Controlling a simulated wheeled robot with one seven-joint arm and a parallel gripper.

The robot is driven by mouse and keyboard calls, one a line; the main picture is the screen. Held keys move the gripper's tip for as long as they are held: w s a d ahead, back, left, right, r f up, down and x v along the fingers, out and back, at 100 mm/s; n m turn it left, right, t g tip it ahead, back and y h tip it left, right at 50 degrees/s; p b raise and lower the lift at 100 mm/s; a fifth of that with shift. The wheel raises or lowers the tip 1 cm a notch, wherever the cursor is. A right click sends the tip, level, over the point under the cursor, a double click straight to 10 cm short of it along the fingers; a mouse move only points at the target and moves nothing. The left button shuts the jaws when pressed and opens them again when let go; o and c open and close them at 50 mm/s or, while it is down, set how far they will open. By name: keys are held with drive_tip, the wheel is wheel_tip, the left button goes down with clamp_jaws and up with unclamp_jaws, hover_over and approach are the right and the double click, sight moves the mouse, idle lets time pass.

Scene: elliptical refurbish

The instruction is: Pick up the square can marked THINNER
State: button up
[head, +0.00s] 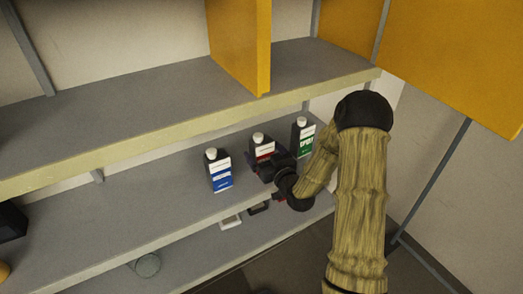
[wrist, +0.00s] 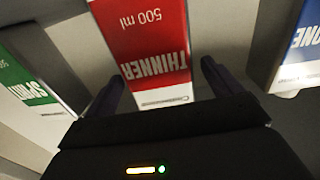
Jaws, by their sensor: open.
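The THINNER can (wrist: 155,42) is square, with a red and white label that reads upside down in the wrist view. In the head view the can (head: 262,143) stands upright on the middle shelf, its lower part hidden behind my gripper. My gripper (head: 262,165) is in front of it. In the wrist view my gripper (wrist: 163,85) is open, one finger to the left and one to the right of the can's near part. I cannot tell whether either finger touches it.
A blue-labelled can (head: 218,170) stands left of the THINNER can, and a green-labelled can (head: 303,137) stands right. They flank it closely in the wrist view, green (wrist: 30,90) left and blue (wrist: 305,50) right.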

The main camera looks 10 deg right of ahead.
sight(261, 134)
drive_tip(key=shift+p+x, duration=0.3)
drive_tip(key=shift+x, duration=0.8)
drive_tip(key=c, duration=1.4)
drive_tip(key=shift+r, duration=0.2)
wheel_tip(261, 134, up, 10)
drive_tip(key=b, duration=0.3)
drive_tip(key=shift+f+b, duration=0.15)
drive_tip(key=shift+b, duration=0.2)
